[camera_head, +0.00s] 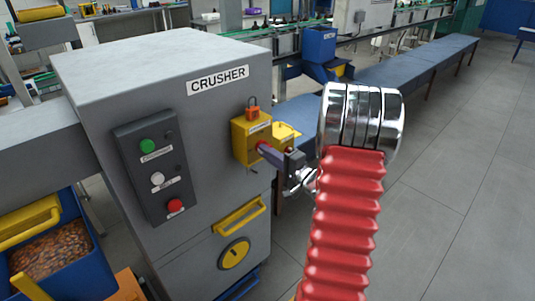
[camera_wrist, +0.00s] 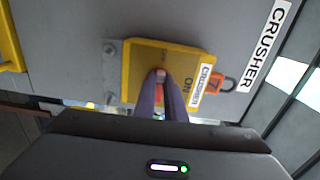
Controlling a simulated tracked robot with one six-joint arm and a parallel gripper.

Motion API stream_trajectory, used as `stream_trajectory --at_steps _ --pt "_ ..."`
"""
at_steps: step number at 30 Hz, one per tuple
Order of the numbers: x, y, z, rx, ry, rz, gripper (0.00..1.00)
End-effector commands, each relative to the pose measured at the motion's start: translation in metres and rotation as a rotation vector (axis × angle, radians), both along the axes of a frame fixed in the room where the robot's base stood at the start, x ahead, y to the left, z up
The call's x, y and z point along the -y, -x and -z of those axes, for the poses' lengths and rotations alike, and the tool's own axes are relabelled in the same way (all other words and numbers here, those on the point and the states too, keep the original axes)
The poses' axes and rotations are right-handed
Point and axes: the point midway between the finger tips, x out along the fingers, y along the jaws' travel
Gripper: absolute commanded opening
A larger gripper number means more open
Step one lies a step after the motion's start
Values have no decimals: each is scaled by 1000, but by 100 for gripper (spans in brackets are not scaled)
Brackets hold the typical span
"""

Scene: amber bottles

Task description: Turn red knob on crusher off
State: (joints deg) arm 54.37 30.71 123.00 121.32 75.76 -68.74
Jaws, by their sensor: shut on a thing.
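The crusher (camera_head: 170,70) is a grey cabinet with a name label, on the left in the head view. A yellow switch box (camera_head: 240,138) is on its right part, with the red knob (camera_head: 261,147) on its front. In the wrist view the yellow switch plate (camera_wrist: 135,65) carries an "ON" mark and a crusher tag. My gripper (camera_wrist: 160,80) comes at the box from the right in the head view, its purple fingers shut on the red knob (camera_wrist: 160,74). The fingers hide most of the knob, so its exact angle is hard to tell.
An orange padlock (camera_head: 252,109) hangs on the switch box. A dark panel (camera_head: 153,165) with green, white and red buttons is to its left. A yellow handle (camera_head: 240,215) is below. A blue bin (camera_head: 95,262) stands at lower left. The floor (camera_head: 460,180) at right is clear.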

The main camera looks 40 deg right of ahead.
Motion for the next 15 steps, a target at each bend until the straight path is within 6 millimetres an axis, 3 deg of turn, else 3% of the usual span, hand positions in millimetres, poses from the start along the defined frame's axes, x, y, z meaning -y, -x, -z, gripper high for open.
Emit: stream_trajectory --at_steps 3,4,11,15 --pt "-4 1 5 -10 -5 -8 0" --pt "-4 1 5 -10 -5 -8 12" --pt "-3 0 4 -7 -4 -5 28" --pt "-2 0 2 -5 -3 -4 29"
